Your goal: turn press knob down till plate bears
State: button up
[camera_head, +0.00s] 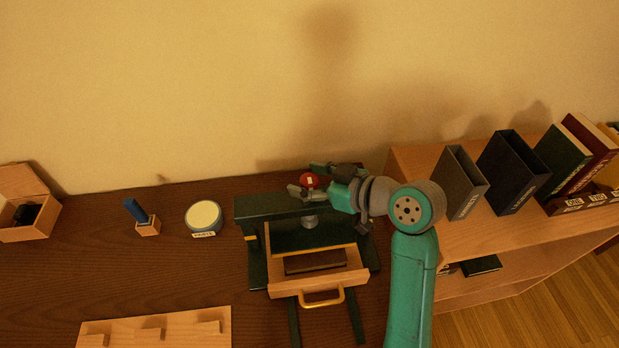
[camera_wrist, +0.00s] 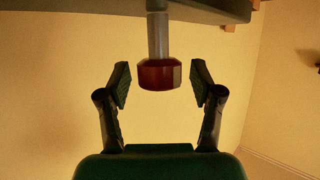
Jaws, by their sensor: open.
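The press knob (camera_wrist: 159,75) is red with a grey shaft. In the wrist view it sits between the two fingers of my gripper (camera_wrist: 159,84), with a gap on each side. In the head view the red knob (camera_head: 309,180) is on top of the dark green press frame (camera_head: 258,207), beside my gripper (camera_head: 312,184), which reaches in from the right. My gripper is open. The press plate (camera_head: 313,238) is under the crossbeam, above a wooden drawer-like tray (camera_head: 285,288) with a brass handle. A brown book or block (camera_head: 315,262) lies in it; contact with the plate cannot be told.
A round paste tin (camera_head: 204,216), a small block with a blue-handled tool (camera_head: 137,211) and an open wooden box (camera_head: 30,218) stand to the left. A notched wooden board (camera_head: 160,331) lies at the front. A shelf (camera_head: 450,232) with slipcases and books is at the right.

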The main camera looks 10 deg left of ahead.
jog(key=shift+c, duration=0.3)
jog(key=c, duration=1.1)
jog(key=shift+s+m+t+h, duration=0.1)
jog(key=shift+m+t+h, duration=0.7)
jog(key=shift+m+t, duration=0.25)
jog(key=m+t+h, duration=0.3)
jog(key=m, duration=0.1)
jog(key=shift+a+h, duration=0.1)
jog(key=shift+h, duration=0.3)
jog(key=m+t+h, duration=0.1)
jog(key=m+h, duration=0.1)
jog(key=h, duration=0.1)
jog(key=m+h, duration=0.3)
jog(key=shift+m+t, duration=0.25)
jog(key=shift+t, duration=0.1)
